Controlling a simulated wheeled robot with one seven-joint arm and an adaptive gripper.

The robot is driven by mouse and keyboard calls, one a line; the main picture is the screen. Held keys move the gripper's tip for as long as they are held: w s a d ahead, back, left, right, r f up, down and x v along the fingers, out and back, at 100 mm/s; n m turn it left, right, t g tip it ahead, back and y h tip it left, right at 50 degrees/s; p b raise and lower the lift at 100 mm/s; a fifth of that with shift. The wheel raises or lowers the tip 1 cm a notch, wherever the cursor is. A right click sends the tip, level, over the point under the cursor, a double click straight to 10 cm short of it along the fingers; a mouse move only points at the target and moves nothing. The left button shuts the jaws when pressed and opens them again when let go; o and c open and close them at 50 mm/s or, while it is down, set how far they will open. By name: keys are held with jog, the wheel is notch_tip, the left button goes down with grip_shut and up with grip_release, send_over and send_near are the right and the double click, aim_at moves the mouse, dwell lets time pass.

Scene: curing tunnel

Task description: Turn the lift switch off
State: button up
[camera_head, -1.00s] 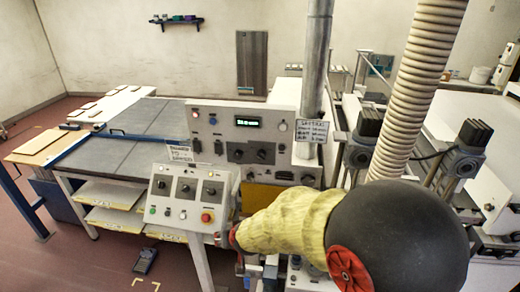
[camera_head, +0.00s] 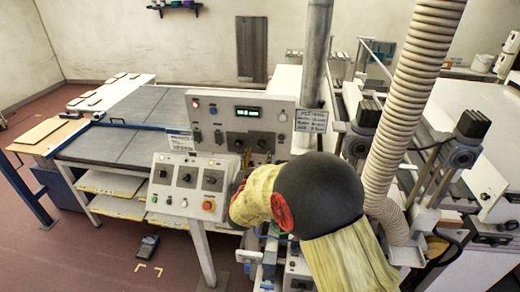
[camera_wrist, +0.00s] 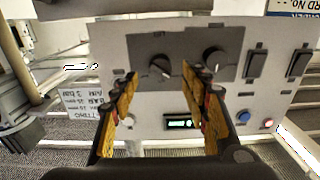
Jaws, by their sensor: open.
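The upright grey control panel (camera_head: 232,115) carries a lit green display (camera_head: 247,112), small lamps or buttons, two dark rocker switches and two black rotary knobs on a dark plate. No readable label shows which control is the lift switch. In the wrist view the panel appears upside down, with a left knob (camera_wrist: 160,68), a right knob (camera_wrist: 213,60) and rocker switches (camera_wrist: 257,63) to their right. My gripper (camera_wrist: 156,74) is open and empty, its yellow-padded fingers spread in front of the knob plate, either side of the left knob. Contact cannot be told. In the head view my arm hides part of the panel's lower edge.
A ribbed hose (camera_head: 405,110) and metal post (camera_head: 313,75) rise to the right. A grey-topped table (camera_head: 130,125) lies left.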

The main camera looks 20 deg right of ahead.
aim_at(260, 149)
jog(key=shift+p+x, duration=0.3)
jog(key=shift+x, duration=2.05)
jog(key=c, duration=0.4)
jog(key=c, duration=0.7)
jog(key=shift+c, duration=0.3)
